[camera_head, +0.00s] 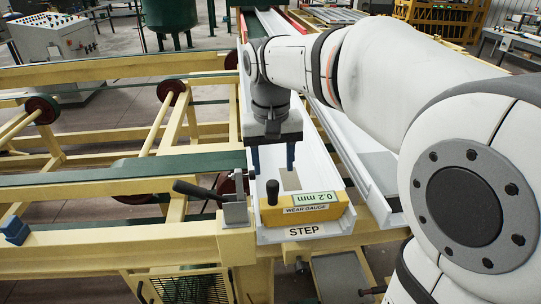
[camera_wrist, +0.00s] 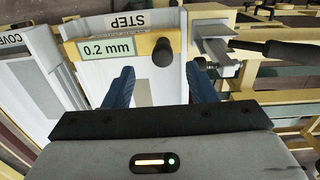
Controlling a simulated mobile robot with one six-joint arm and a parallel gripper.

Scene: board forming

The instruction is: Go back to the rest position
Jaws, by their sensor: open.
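My gripper (camera_head: 273,157) is open and empty, pointing down over the white tray labelled STEP (camera_head: 265,225). Its two blue fingers stand apart, and they also show in the wrist view (camera_wrist: 162,88). A yellow wear gauge (camera_head: 303,207) with a black knob and a green "0.2 mm" label sits at the front end of the tray. It also shows in the wrist view (camera_wrist: 125,47), beyond the fingertips and apart from them. No marked rest position shows in either view.
A clamp with a black handle (camera_head: 200,190) stands just left of the tray. A second white tray labelled COVE (camera_wrist: 20,60) lies beside it. Yellow frame rails with dark red rollers (camera_head: 172,90) fill the left. A control console (camera_head: 55,40) stands at the back left.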

